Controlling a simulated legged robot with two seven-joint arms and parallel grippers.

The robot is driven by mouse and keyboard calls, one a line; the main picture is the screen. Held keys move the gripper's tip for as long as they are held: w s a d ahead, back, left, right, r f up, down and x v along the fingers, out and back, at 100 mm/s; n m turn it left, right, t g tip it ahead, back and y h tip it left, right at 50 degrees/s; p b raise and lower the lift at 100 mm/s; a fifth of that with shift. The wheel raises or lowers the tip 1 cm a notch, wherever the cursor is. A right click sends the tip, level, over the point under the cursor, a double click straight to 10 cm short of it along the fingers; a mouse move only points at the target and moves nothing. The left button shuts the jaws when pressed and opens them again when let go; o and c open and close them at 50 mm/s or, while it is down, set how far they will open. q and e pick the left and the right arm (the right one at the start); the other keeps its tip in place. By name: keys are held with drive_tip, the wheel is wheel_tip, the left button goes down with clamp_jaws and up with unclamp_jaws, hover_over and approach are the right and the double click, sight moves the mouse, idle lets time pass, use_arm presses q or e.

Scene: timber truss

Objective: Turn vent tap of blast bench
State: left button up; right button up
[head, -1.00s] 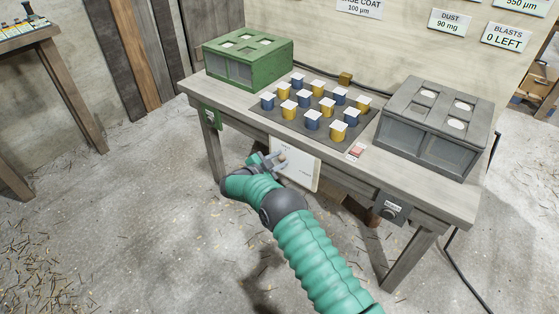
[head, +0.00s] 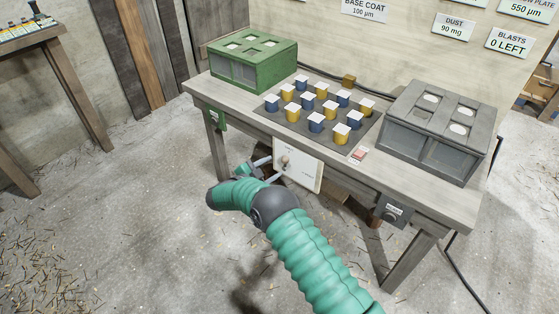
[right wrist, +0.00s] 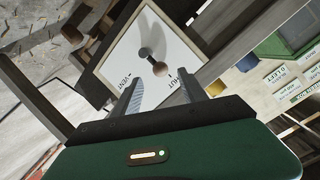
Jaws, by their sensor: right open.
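The vent tap is a short lever with a round brown knob (right wrist: 160,68) on a white square plate (right wrist: 182,52) marked SHUT and VENT. The plate hangs at the front of the blast bench (head: 215,92), and it also shows in the head view (head: 305,172). My right gripper (head: 268,168) is open in front of the plate. In the right wrist view its two fingers (right wrist: 159,77) lie on either side of the knob's line, with nothing held. I cannot tell how far the fingertips are from the knob. My left gripper is not in view.
On the bench are a green box (head: 250,82), a grey box (head: 437,150), and a dark mat with several blue and yellow white-topped blocks (head: 316,123). A red button (head: 359,154) is at the front edge, and a dark dial box (head: 394,212) hangs below. The floor in front is open.

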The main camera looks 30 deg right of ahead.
drive_tip(key=p+v, duration=0.2)
drive_tip(key=v, duration=0.8)
drive_tip(key=shift+a, duration=0.15)
